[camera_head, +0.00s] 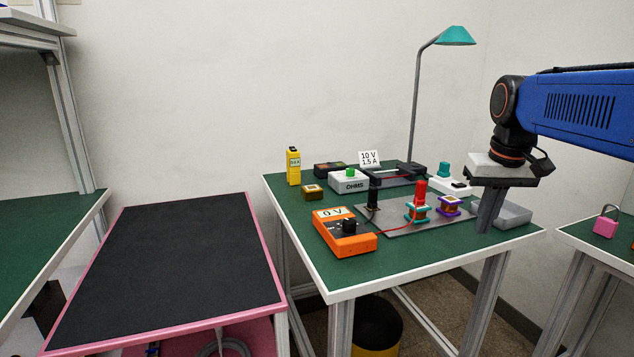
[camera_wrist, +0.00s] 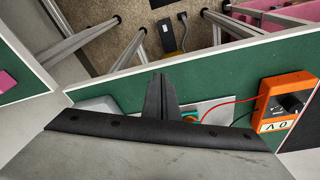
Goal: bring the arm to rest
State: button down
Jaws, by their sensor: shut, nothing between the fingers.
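My gripper (camera_head: 487,212) hangs from my blue arm at the right of the head view, pointing down above the right part of the green-topped table (camera_head: 320,277). Its fingers are together and hold nothing. In the wrist view my gripper (camera_wrist: 161,82) shows as a dark closed pair of fingers over the table edge. Whether the fingertips touch anything below cannot be told. The grey tray (camera_head: 514,215) is partly hidden behind the fingers.
An orange meter (camera_head: 343,232) reading 0 V, wired to a grey plate (camera_head: 395,229) with coils, stands left of my gripper. A teal lamp (camera_head: 455,36) rises behind. A pink padlock (camera_head: 605,224) is on the right table. A black-topped cart (camera_head: 180,265) is empty on top.

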jog(key=s+a+f+t, duration=0.1)
jog(key=s+a+f, duration=0.2)
jog(key=s+f, duration=0.6)
jog(key=s+a+f+n+t, duration=0.1)
jog(key=s+a+f, duration=0.2)
jog(key=s+f, duration=0.6)
jog(key=shift+s+a, duration=0.15)
jog(key=shift+s, duration=1.05)
